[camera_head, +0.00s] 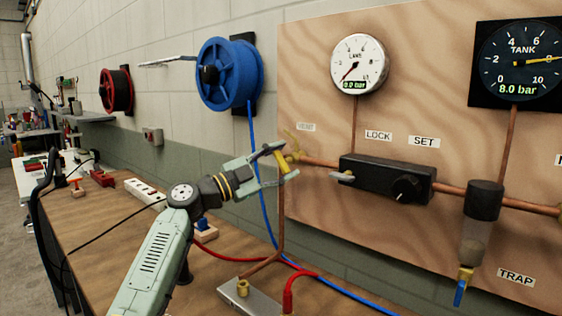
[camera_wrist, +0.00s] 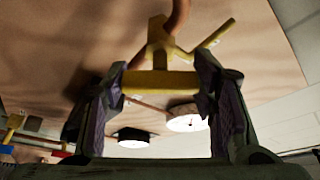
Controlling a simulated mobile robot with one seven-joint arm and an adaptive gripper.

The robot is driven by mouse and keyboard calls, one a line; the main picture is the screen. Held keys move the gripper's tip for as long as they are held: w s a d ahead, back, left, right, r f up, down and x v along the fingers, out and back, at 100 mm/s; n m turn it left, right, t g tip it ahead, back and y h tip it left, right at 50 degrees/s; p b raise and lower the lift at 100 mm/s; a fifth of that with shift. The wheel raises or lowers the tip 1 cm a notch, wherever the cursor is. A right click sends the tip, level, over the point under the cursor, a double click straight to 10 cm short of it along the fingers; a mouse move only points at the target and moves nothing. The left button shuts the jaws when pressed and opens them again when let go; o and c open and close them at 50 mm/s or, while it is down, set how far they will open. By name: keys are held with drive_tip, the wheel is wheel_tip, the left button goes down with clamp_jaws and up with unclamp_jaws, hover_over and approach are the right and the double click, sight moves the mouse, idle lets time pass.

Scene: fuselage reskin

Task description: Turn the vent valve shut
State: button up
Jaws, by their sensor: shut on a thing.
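The vent valve (camera_head: 294,156) is a brass fitting with a yellow handle at the left end of the copper pipe on the plywood panel. A second thin yellow arm (camera_wrist: 214,35) angles up to the right there. How firmly the pads touch is partly hidden by shadow.
A black regulator box (camera_head: 375,175) with a knob sits right of the valve. The lane gauge (camera_head: 358,64) reads 0.0 bar; the tank gauge (camera_head: 520,62) reads 8.0 bar. A blue hose (camera_head: 262,190) hangs behind my gripper. The workbench (camera_head: 100,225) lies below.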

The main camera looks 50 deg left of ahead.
drive_tip(key=m+g, duration=0.1)
drive_tip(key=m, duration=0.1)
drive_tip(key=m+p, duration=0.1)
drive_tip(key=m, duration=0.2)
drive_tip(key=shift+r+g+h, duration=0.15)
drive_tip(key=shift+g+h, duration=0.15)
drive_tip(key=shift+g, duration=0.1)
drive_tip(key=shift+m+g+p, duration=0.35)
drive_tip(key=shift+m+g, duration=0.25)
drive_tip(key=shift+m, duration=0.9)
drive_tip(key=o, duration=1.2)
drive_tip(key=shift+c, duration=0.2)
drive_tip(key=v, duration=1.2)
